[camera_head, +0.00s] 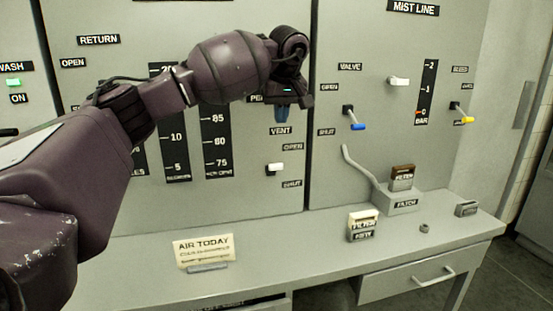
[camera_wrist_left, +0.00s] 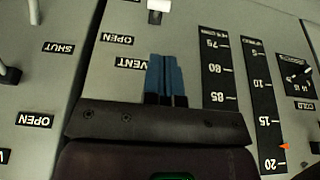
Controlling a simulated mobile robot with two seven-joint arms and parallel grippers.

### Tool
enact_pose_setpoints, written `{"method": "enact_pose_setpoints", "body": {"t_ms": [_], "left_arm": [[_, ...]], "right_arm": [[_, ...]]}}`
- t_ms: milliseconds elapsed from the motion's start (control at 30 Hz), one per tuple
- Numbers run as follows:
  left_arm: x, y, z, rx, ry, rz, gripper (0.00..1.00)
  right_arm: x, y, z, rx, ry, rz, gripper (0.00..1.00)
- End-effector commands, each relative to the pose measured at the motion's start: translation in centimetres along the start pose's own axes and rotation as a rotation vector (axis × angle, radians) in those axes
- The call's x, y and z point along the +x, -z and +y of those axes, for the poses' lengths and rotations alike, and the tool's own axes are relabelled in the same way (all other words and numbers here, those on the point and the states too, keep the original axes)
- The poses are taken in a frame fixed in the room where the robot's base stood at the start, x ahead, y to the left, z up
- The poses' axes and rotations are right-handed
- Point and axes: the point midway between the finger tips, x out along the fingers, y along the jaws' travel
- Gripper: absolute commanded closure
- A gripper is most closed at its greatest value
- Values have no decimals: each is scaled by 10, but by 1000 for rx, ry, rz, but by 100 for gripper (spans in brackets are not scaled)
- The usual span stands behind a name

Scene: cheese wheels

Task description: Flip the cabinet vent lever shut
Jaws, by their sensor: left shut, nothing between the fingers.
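The vent lever (camera_head: 275,168) has a white knob and sits on the grey cabinet panel below the VENT label (camera_head: 281,131). The OPEN label (camera_head: 292,148) is up and to its right, and the SHUT label (camera_head: 291,184) is below right. The knob is between these two heights. In the left wrist view, which is upside down, the white knob (camera_wrist_left: 159,5) is cut by the top edge. My left gripper (camera_head: 282,114) is shut and empty, its blue fingers (camera_wrist_left: 166,77) together just above the VENT label, apart from the lever. My right gripper is out of view.
Right of the panel seam are a blue-tipped valve lever (camera_head: 355,121), a white lever (camera_head: 398,80) and a yellow-tipped lever (camera_head: 463,115). The bench (camera_head: 300,262) below carries a sign (camera_head: 204,250), a filter block (camera_head: 362,222) and a filter holder with a curved pipe (camera_head: 398,202).

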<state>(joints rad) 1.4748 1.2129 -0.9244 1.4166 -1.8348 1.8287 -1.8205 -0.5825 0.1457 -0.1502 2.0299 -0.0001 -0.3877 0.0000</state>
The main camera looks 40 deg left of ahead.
Motion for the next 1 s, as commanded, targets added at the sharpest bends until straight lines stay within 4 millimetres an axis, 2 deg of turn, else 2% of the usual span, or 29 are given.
{"method": "enact_pose_setpoints", "body": {"t_ms": [167,333,800,1000], "left_arm": [[2,0,0,0,-2,-1,100],[16,-1,0,0,0,-3,100],[96,-2,1,-1,0,-4,100],[125,-1,1,-1,0,-3,100]], "right_arm": [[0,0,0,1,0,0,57],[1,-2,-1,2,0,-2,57],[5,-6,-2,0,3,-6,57],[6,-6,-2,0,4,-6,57]]}}
